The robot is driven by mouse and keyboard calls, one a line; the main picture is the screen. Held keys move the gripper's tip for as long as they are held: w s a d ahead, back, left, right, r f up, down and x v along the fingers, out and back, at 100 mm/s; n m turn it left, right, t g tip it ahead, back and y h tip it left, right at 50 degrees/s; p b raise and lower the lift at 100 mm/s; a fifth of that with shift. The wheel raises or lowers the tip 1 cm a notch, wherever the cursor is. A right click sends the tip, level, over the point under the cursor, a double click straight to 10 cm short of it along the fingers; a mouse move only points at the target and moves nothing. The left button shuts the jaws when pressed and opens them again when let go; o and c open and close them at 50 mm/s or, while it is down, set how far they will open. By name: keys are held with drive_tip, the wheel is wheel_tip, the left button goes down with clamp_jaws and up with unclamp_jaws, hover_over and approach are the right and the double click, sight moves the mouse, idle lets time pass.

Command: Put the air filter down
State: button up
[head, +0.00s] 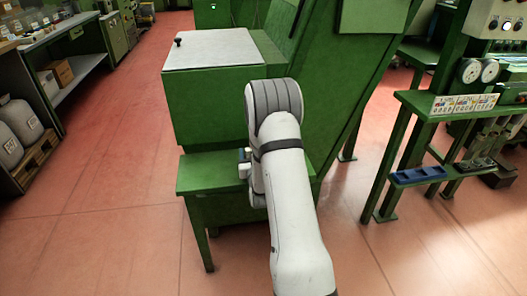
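I see no air filter in the head view. My own white and grey arm reaches up from the bottom middle and bends over a low green bench (195,178) attached to the green machine. My gripper is not visible; the arm's forearm and elbow cover that area. Small pale parts of my wrist show at the arm's left side, over the bench. Whether the gripper holds anything cannot be seen.
A green cabinet with a pale lid (212,50) rises behind the bench. A green stand (440,105) with gauges and a blue tray (418,175) is at the right. Shelving with pale sacks (20,120) is at the left. The red floor (110,200) between is clear.

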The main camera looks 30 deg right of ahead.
drive_tip(key=shift+o, duration=0.8)
